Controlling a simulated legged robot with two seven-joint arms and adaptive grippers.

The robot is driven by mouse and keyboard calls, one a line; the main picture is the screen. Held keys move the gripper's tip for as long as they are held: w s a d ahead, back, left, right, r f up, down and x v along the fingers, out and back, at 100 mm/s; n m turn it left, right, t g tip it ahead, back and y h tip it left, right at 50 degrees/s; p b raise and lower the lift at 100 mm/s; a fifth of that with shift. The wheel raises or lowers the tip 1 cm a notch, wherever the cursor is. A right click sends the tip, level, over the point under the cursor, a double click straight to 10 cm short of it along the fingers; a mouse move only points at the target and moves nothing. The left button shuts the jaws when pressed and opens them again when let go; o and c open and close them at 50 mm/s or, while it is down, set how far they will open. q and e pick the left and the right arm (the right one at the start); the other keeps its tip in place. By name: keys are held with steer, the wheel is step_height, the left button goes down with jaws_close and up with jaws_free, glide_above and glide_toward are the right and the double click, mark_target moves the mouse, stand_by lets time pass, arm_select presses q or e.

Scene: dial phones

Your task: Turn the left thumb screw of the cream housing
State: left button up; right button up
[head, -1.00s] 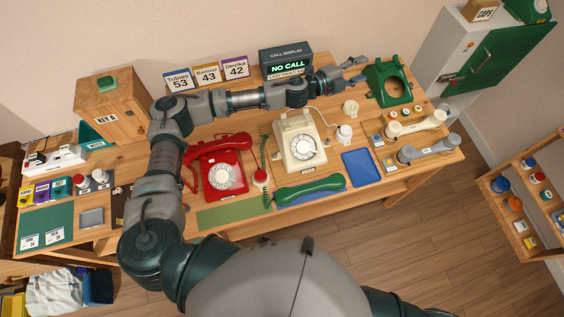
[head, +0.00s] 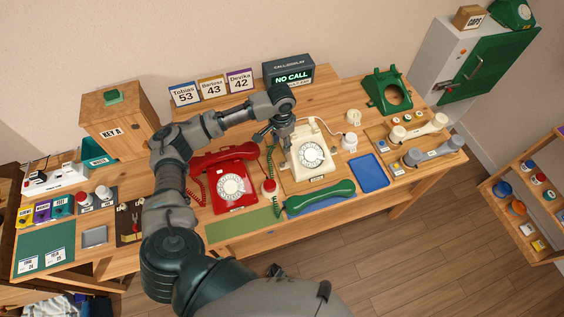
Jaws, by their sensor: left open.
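The cream housing (head: 311,160) is a cream dial phone body on a wooden board in the middle of the bench, with its dial facing me. My left gripper (head: 268,143) is open and points down beside the upper left side of the cream housing, between it and the red phone (head: 231,183). I cannot tell whether it touches the housing. The left thumb screw is too small or hidden by the gripper to make out. My right gripper is not in view.
A green handset (head: 320,197) lies in front of the cream housing. A white cup-like part (head: 349,142) and a blue tray (head: 367,173) are to the right. The call display (head: 289,74) stands behind.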

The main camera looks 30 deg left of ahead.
arm_select(q)
glide_above(283, 164)
step_height(283, 164, down, 6)
steer(key=shift+d+f+b, duration=0.1)
steer(key=shift+f+b, duration=0.05)
steer(key=shift+b, duration=0.2)
steer(key=f, duration=0.5)
steer(key=shift+a+f+b, duration=0.1)
steer(key=shift+a+b, duration=0.15)
steer(key=shift+b, duration=0.05)
steer(key=shift+a+f, duration=0.3)
steer(key=shift+f, duration=0.1)
steer(key=shift+w+d+r, duration=0.1)
steer(key=shift+d, duration=0.2)
steer(key=shift+c, duration=1)
steer(key=shift+d, duration=0.2)
jaws_close()
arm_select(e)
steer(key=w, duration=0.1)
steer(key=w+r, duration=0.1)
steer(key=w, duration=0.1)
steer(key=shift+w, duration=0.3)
